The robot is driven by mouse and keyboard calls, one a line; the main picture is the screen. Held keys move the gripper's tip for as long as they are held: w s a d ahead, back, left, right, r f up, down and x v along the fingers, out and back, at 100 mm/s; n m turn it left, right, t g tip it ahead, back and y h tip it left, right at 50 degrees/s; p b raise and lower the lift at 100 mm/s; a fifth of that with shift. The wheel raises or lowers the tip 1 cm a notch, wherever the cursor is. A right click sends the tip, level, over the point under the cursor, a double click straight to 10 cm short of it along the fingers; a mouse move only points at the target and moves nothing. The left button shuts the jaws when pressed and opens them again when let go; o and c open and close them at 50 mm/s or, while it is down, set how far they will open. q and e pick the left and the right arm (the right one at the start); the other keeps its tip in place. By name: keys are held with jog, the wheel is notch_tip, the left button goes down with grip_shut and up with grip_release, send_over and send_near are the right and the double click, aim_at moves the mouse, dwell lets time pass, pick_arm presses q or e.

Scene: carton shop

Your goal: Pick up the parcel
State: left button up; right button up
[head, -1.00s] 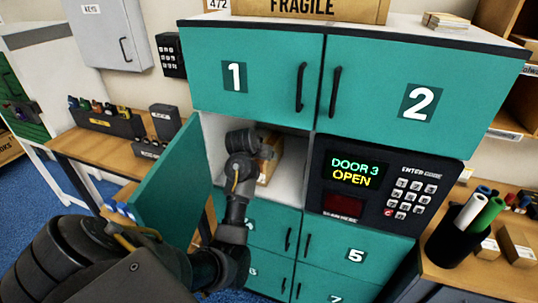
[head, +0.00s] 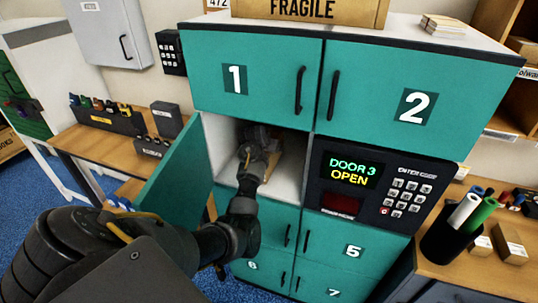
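The parcel (head: 271,160) is a light brown box inside the open compartment of the teal locker. Only a small part of it shows, because my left arm covers most of it. My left gripper (head: 262,137) reaches into the compartment at the parcel. Its fingers are hidden or too dark to make out, so I cannot tell whether they touch the parcel. The open locker door (head: 172,190) hangs to the left of my arm. The display (head: 352,172) reads "DOOR 3 OPEN". My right gripper is not in view.
Closed doors 1 (head: 250,75) and 2 (head: 410,95) are above the opening, with other closed doors below. A "FRAGILE" carton (head: 310,10) stands on top. A side table at right holds a black holder (head: 452,235) with rolled tubes and small boxes.

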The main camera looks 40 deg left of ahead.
pick_arm(q)
jog(key=shift+f, duration=0.1)
jog(key=c, duration=1.4)
jog(key=shift+c, duration=0.8)
jog(key=shift+w+r, duration=0.1)
jog(key=shift+r, duration=0.1)
